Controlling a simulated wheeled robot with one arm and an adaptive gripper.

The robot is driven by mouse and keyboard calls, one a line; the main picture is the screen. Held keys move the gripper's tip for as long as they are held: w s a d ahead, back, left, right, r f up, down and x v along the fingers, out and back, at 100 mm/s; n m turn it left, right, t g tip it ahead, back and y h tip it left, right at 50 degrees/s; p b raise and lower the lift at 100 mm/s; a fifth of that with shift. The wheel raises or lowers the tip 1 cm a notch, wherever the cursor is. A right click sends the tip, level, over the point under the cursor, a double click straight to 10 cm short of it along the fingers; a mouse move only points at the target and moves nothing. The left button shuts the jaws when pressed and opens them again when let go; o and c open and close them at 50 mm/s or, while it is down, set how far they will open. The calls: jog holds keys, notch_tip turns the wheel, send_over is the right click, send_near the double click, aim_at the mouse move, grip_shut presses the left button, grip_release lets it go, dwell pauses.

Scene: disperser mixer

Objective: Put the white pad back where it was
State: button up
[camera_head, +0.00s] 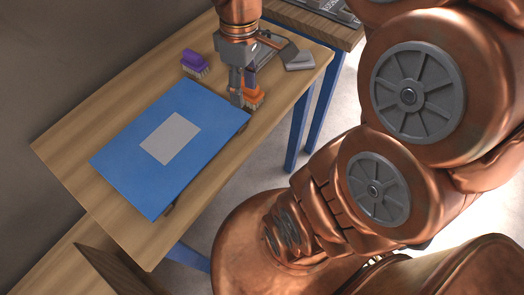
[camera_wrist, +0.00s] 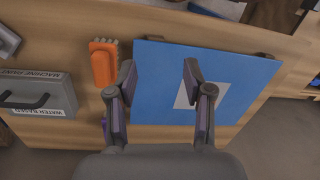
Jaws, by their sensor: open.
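A pale grey-white rectangle, the likely white pad (camera_head: 171,138), lies flat near the middle of a blue board (camera_head: 125,170). I cannot tell whether it is loose or part of the board's surface. In the wrist view the pad (camera_wrist: 183,97) is partly hidden by my right finger, and the blue board (camera_wrist: 160,112) lies beneath both fingers. My gripper (camera_head: 237,98) is open and empty, pointing down by the board's upper right corner, close to an orange brush (camera_head: 254,96). The gripper (camera_wrist: 160,72) straddles part of the board in the wrist view. The orange brush (camera_wrist: 103,65) is left of the fingers.
A purple brush (camera_head: 195,62) stands on the wooden table (camera_head: 75,140) behind the board. The wrist view shows a grey labelled container (camera_wrist: 38,88) at left. Bare wood lies left of the board.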

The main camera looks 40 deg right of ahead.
jog(key=s+a+f+m, duration=0.2)
jog(key=s+m, duration=0.1)
jog(key=s, duration=0.3)
jog(key=s+a+f+m, duration=0.2)
jog(key=s+a+f, duration=0.1)
jog(key=s, duration=0.4)
jog(key=shift+m+g+h, duration=0.4)
